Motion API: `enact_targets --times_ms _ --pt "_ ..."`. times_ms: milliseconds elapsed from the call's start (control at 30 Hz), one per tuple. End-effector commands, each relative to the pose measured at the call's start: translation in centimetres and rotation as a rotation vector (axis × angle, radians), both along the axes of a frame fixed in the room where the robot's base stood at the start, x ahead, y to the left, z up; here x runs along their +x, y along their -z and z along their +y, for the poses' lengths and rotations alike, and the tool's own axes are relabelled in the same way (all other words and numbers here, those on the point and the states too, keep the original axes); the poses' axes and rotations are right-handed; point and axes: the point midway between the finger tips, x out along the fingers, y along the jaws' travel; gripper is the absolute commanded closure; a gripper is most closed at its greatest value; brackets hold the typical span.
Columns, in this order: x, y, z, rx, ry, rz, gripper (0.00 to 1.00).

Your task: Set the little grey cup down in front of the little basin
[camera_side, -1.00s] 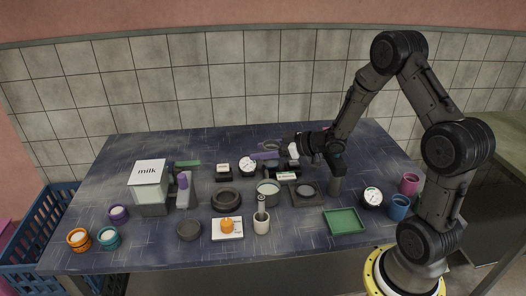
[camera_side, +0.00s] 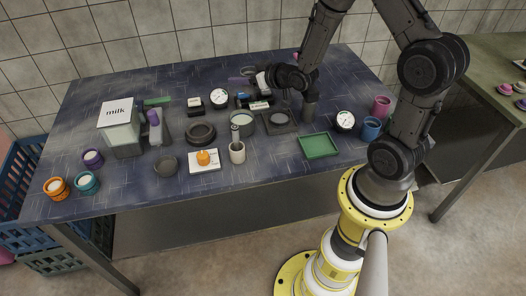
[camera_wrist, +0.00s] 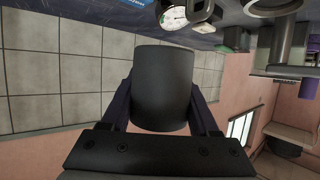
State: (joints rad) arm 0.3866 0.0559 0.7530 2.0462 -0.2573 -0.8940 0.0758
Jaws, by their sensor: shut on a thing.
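My gripper (camera_wrist: 162,105) is shut on a dark grey cup (camera_wrist: 162,88), which fills the middle of the wrist view between the two fingers. In the side view my gripper (camera_side: 262,80) is over the back of the table, pointing left; the cup is hard to make out there. Round vessels stand nearer the front: a grey pan with a pale inside (camera_side: 242,122), a thick dark bowl (camera_side: 200,133) and a small dark bowl (camera_side: 165,164). I cannot tell for sure which is the little basin. My gripper is behind all of them.
A milk container (camera_side: 117,127), a white cup (camera_side: 237,153), a white block with an orange thing (camera_side: 204,160), a green tray (camera_side: 319,146) and gauges (camera_side: 345,121) crowd the blue table. Bare tabletop lies along the front edge, right of the teal cup (camera_side: 87,182).

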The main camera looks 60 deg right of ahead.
Motion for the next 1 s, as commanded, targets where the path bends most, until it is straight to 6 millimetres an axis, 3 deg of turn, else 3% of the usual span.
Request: enact_targets --times_ms 267,500,600,867,1000 --pt "-3.7 1.8 1.8 -0.001 0.199 0.003 0.96" --pt "-9.5 3.5 4.5 -0.005 0.335 0.003 0.96" --pt "-11.0 3.8 5.8 -0.004 0.336 0.000 0.96" --pt "-11.2 3.9 9.5 -0.001 0.235 0.000 0.96" --pt "-11.1 5.7 9.9 -0.004 0.224 0.006 0.96"
